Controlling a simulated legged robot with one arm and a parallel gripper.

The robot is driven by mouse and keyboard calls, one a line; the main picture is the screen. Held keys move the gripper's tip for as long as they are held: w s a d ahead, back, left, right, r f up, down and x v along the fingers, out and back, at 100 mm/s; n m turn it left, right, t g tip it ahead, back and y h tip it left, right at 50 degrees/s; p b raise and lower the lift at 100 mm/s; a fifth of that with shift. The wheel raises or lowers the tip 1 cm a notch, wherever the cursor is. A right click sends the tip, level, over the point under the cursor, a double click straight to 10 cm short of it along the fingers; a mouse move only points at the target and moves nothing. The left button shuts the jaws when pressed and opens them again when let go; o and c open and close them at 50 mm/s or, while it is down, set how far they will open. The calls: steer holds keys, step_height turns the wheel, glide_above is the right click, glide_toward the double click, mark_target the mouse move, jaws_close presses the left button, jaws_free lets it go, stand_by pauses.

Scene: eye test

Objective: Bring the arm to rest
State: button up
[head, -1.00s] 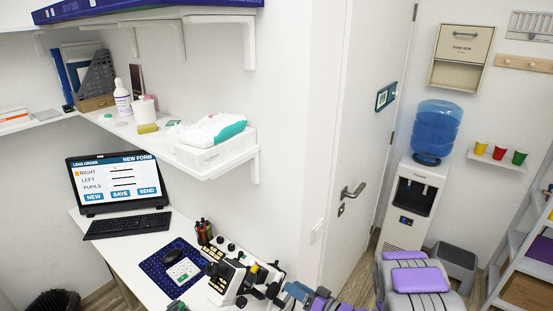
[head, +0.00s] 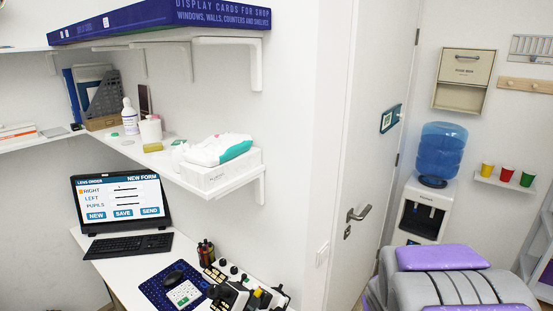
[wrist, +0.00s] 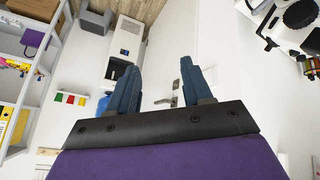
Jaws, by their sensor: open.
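My gripper (wrist: 160,66) shows in the wrist view as two blue fingers standing apart on a dark bar, with nothing between them. The door (wrist: 160,55) and the water dispenser (wrist: 124,48) appear behind the fingers. My arm's grey and purple links (head: 455,283) fill the lower right of the head view. The gripper itself is not visible in the head view.
A desk on the left bears a laptop (head: 120,200), a keyboard (head: 128,245) and a dark mat with a mouse (head: 174,277). Shelves hang above it. A closed door (head: 365,130), a water bottle (head: 440,150) and cups (head: 506,173) are behind.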

steer(key=s+a+r+g+y, duration=0.1)
steer(key=s+a, duration=0.3)
steer(key=s, duration=0.7)
steer(key=s+a+r+g+y, duration=0.1)
steer(key=s+a+r+g, duration=0.2)
steer(key=s, duration=0.8)
steer(key=s+a+r+g+b, duration=0.1)
steer(key=s+a+g, duration=0.3)
steer(key=s, duration=0.7)
steer(key=shift+a+r+y, duration=0.4)
steer(key=shift+a+r, duration=0.2)
steer(key=shift+a, duration=0.15)
